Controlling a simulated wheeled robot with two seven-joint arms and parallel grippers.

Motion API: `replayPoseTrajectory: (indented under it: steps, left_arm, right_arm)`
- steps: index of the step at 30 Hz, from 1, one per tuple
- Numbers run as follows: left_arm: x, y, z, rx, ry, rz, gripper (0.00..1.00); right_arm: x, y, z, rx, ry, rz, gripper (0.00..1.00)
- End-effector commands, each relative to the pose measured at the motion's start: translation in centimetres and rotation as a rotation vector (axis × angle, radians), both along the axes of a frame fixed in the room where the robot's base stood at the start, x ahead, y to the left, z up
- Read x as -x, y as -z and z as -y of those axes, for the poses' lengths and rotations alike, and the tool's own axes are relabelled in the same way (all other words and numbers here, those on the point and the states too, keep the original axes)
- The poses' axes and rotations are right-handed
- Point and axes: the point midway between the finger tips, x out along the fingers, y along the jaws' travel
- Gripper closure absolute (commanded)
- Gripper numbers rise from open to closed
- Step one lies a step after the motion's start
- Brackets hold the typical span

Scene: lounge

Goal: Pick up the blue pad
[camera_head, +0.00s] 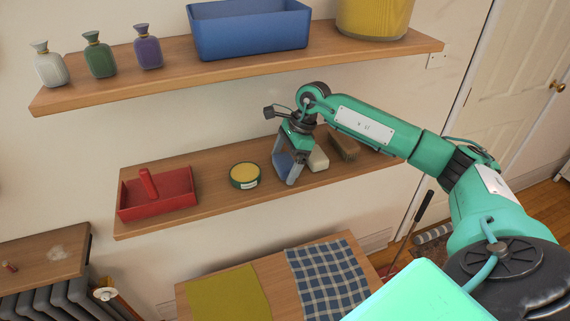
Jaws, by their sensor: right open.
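The blue pad (281,163) lies on the lower wall shelf (215,178), between a round yellow-topped tin and a whitish block. My right gripper (286,176) points down at the pad, its fingers apart and partly covering it. I cannot tell whether the fingers touch the pad. My right arm reaches in from the right. My left gripper is not in view.
The round tin (244,175) is just left of the pad. A whitish block (318,159) and a brown brush (344,146) are close on the right. A red caddy (157,192) stands at the left. The upper shelf (110,78) overhangs, with bottles and a blue bin (250,32).

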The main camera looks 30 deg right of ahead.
Motion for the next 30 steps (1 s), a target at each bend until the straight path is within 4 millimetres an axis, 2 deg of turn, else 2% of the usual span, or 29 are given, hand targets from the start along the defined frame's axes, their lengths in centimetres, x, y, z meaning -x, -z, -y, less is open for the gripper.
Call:
replayPoseTrajectory:
  steps: [1, 6, 8, 20, 28, 30]
  left_arm:
    - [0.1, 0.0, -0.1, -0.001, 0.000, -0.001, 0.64]
    - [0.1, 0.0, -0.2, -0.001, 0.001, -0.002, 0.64]
    - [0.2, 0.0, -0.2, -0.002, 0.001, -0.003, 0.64]
    - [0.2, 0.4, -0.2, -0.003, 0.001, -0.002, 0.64]
    - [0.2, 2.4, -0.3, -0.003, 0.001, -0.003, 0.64]
    - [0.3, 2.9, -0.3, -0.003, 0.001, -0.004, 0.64]
  right_arm:
    - [0.0, 0.0, 0.0, 0.000, 0.000, 0.000, 0.08]
    - [0.0, 0.0, 0.0, 0.000, 0.000, 0.000, 0.41]
    - [0.0, 0.0, 0.0, 0.000, 0.000, 0.000, 0.50]
    - [-0.1, -0.5, 0.0, 0.000, 0.000, 0.002, 0.50]
    - [-0.1, -3.2, 0.0, 0.000, 0.000, 0.005, 0.50]
    - [1.2, -3.2, -0.1, 0.002, -0.002, 0.000, 0.50]
